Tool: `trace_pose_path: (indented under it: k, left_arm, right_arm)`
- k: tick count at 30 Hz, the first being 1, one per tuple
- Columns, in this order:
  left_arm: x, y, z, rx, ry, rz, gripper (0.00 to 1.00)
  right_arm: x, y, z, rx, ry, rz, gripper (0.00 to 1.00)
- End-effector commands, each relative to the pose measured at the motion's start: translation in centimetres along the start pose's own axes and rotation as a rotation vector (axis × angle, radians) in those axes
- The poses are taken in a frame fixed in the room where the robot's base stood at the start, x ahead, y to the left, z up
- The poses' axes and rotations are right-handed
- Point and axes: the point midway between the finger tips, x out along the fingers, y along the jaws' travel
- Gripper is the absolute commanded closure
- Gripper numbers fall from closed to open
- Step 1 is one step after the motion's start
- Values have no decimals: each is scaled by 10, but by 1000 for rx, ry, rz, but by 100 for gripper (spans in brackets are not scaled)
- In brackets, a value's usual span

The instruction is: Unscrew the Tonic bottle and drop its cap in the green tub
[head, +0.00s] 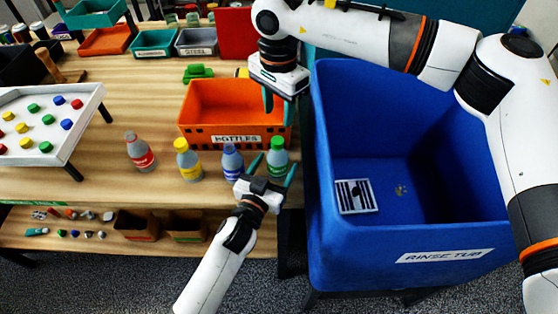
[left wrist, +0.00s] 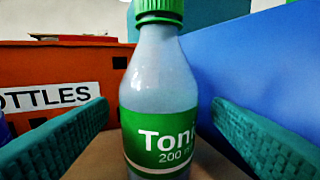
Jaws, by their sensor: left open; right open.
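The Tonic bottle (head: 278,163) stands upright at the table's right front, its green cap (head: 277,142) on. In the left wrist view the bottle (left wrist: 160,90) fills the middle, its cap (left wrist: 158,10) cut off at the top. My left gripper (head: 272,166) is open, its fingers spread either side of the bottle's body in view, with gaps on both sides. My right gripper (head: 279,103) is open and empty, pointing down by the orange crate's right end. Two green-teal tubs stand at the back, one nearer (head: 153,51) and one farther left (head: 95,20); I cannot tell which is meant.
An orange bottle crate (head: 200,130) stands right behind the bottles. Blue-capped (head: 232,163), yellow-capped (head: 188,163) and red (head: 140,153) bottles stand in a row to the left. A deep blue rinse tub (head: 345,235) adjoins the table's right edge.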

Motion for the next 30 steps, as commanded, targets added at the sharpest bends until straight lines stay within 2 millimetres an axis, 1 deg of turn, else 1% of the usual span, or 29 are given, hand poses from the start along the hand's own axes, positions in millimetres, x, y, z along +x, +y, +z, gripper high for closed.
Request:
trace_pose_path:
  k: [1,3,6,9,13,19,20,30]
  left_arm:
    - [10,0,1,1,-1,0,26]
    - [20,0,0,0,0,0,26]
    - [31,0,0,0,0,0,26]
    - [37,0,0,0,1,0,26]
    - [41,0,0,0,0,0,26]
    - [41,0,0,0,0,0,26]
    - [41,0,0,0,0,0,28]
    - [40,0,0,0,1,0,84]
  right_arm:
    - [0,0,0,0,0,0,57]
    - [0,0,0,0,1,0,57]
    - [0,0,-1,-1,1,1,57]
    - [0,0,-1,-1,1,1,57]
    - [0,0,-1,-1,1,1,57]
    - [0,0,-1,-1,1,1,57]
    - [0,0,-1,-1,1,1,57]
    - [0,0,-1,-1,1,1,57]
